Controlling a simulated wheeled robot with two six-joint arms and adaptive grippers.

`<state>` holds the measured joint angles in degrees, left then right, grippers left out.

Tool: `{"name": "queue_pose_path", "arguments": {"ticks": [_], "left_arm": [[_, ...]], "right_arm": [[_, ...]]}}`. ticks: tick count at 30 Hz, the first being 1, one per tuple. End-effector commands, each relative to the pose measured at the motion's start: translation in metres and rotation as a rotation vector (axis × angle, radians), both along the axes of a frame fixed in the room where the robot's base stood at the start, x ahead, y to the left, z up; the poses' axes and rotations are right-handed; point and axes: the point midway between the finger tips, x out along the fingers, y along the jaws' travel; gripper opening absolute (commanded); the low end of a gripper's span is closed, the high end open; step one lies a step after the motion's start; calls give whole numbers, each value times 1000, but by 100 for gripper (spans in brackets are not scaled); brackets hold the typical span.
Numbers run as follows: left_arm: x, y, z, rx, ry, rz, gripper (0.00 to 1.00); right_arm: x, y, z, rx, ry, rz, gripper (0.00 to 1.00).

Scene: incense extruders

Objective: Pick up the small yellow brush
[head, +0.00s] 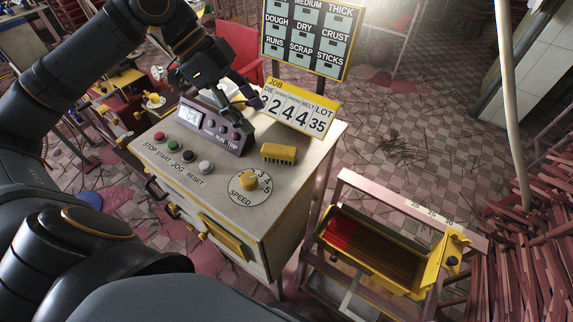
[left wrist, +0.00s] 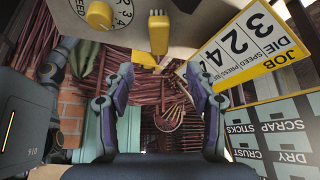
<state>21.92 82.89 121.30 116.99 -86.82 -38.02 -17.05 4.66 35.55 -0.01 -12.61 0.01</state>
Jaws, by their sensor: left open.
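The small yellow brush (head: 279,153) lies on the pale top of the control cabinet, with a yellow back and darker bristles below. In the left wrist view the brush (left wrist: 158,28) is at the top centre. My left gripper (head: 248,102) is open and empty above the cabinet's far side, behind and a little left of the brush. In the left wrist view its two fingers (left wrist: 159,80) are spread wide, apart from the brush. My right gripper is in neither view.
The brush sits between a purple meter box (head: 213,130), the yellow speed knob (head: 249,181) and the JOB number board (head: 297,107). Coloured buttons (head: 174,145) line the left side. A yellow trough (head: 372,248) stands right of the cabinet. Red sticks (head: 510,255) are heaped at far right.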

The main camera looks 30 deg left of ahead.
Motion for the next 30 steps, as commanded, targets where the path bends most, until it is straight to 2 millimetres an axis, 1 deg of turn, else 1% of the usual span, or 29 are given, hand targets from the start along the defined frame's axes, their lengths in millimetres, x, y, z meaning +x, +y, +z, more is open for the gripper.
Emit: {"name": "queue_pose_path", "arguments": {"ticks": [1, 5, 8, 12, 18, 25, 28, 30], "left_arm": [[0, 0, -14, 0, 0, 0, 57], [0, 0, -14, 0, 0, 0, 57], [0, -2, -14, -2, 2, -2, 57], [2, -17, -32, -7, 5, -4, 57], [6, -27, -52, -5, 2, -2, 57], [7, -30, -58, -1, 1, -1, 57], [6, -38, -64, -8, 2, -3, 57], [7, -44, -72, -9, 3, -3, 57]], "right_arm": [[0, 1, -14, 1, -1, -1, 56], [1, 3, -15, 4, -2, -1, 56], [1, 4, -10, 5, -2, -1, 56], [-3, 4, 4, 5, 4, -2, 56], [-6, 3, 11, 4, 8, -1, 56], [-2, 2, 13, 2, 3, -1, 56], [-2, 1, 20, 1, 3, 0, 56], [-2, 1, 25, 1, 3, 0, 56]]}}
